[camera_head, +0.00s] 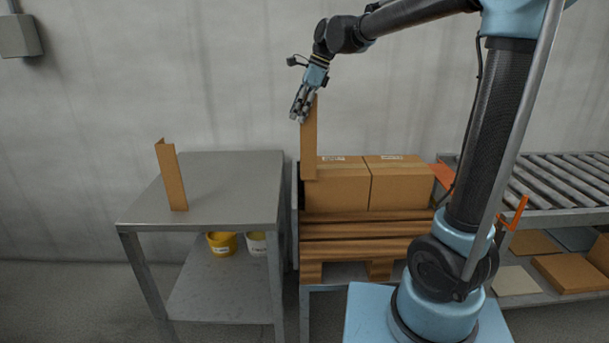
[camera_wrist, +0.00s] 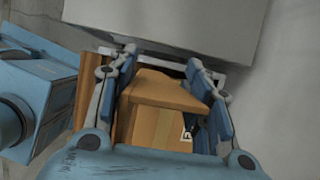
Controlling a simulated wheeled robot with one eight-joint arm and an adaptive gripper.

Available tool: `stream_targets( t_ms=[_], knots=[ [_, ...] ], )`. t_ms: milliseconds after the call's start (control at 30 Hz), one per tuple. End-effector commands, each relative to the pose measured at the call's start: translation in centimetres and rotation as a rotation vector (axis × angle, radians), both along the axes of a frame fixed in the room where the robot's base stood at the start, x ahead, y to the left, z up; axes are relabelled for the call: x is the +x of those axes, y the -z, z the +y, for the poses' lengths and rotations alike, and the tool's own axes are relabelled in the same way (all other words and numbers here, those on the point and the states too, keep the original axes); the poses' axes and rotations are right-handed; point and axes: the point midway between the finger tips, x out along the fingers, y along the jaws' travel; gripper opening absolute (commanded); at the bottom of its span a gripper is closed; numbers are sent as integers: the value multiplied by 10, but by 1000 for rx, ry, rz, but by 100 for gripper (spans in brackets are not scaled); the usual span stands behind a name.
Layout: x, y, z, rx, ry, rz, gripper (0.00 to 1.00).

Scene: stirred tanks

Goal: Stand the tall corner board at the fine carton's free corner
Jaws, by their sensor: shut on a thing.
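My gripper (camera_head: 303,106) is shut on the top of a tall brown corner board (camera_head: 309,140) and holds it upright. The board's lower end is at the front left corner of the left carton (camera_head: 341,186) on the pallet; I cannot tell whether it touches. In the wrist view the board (camera_wrist: 165,90) lies between the fingers, with a taped carton (camera_wrist: 150,128) below it. A second carton (camera_head: 398,184) stands right beside the first. Both have small white labels near the top. A shorter corner board (camera_head: 171,176) stands on the grey table at the left.
The wooden pallet (camera_head: 365,228) bears the cartons. The grey table (camera_head: 225,180) has a mostly clear top, with yellow (camera_head: 222,243) and white tubs underneath. A roller conveyor (camera_head: 560,184) is at the right. A wall is behind.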

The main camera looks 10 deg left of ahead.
Motion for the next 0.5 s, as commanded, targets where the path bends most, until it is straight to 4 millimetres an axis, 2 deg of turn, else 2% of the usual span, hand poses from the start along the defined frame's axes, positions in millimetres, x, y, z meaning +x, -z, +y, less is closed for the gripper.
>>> stream_targets(
  t_ms=[300, 500],
  knots=[
    [3, 69, -4, 0, 7, 0, 17],
    [3, 101, -5, 0, 8, 0, 17]
  ],
)
